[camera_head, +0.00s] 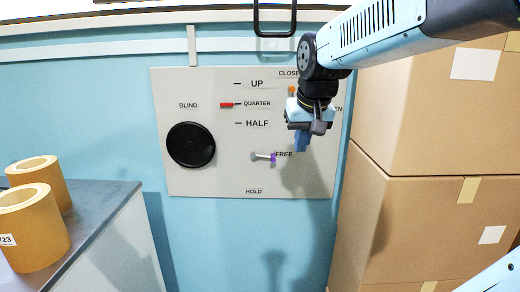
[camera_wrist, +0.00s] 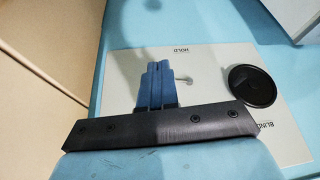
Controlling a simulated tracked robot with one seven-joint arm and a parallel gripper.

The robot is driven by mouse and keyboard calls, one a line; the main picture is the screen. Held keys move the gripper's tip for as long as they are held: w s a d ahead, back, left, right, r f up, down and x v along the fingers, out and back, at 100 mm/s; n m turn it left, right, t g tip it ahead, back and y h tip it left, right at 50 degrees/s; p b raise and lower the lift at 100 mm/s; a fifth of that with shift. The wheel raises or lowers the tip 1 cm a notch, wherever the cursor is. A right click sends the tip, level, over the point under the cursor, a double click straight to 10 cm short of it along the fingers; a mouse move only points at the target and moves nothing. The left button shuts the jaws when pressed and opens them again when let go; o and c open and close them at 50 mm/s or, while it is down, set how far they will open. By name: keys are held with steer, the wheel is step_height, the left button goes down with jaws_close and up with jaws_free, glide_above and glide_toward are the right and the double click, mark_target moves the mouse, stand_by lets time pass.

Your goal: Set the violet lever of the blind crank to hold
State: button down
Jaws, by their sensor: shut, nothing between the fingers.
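The blind crank's panel (camera_head: 215,175) is a light board on a blue wall. Its lever (camera_head: 263,157) has a pale shaft and a violet tip, and points right at the word FREE. The word HOLD (camera_head: 254,191) is printed below it. My gripper (camera_head: 302,144) has blue fingers and appears just right of and above the lever's tip in the head view, apart from it. In the wrist view my gripper (camera_wrist: 157,66) is shut and empty; the lever's pale shaft (camera_wrist: 184,77) shows just beside it, its violet tip not visible.
A black round knob (camera_head: 191,145) sits left of the lever. A red pointer (camera_head: 227,105) stands at QUARTER. An orange piece (camera_head: 291,90) is near CLOSE, partly behind my arm. Cardboard boxes (camera_head: 430,120) rise at right. Kraft rolls (camera_head: 35,230) stand on a grey counter (camera_head: 95,205) at left.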

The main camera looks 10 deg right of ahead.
steer(key=w, duration=1.1)
steer(key=m+g, duration=0.1)
steer(key=m, duration=0.1)
glide_toward(274, 155)
steer(key=v, duration=0.3)
steer(key=shift+a+r, duration=0.2)
steer(key=shift+r, duration=0.1)
steer(key=x, duration=1)
steer(key=shift+s, duration=0.15)
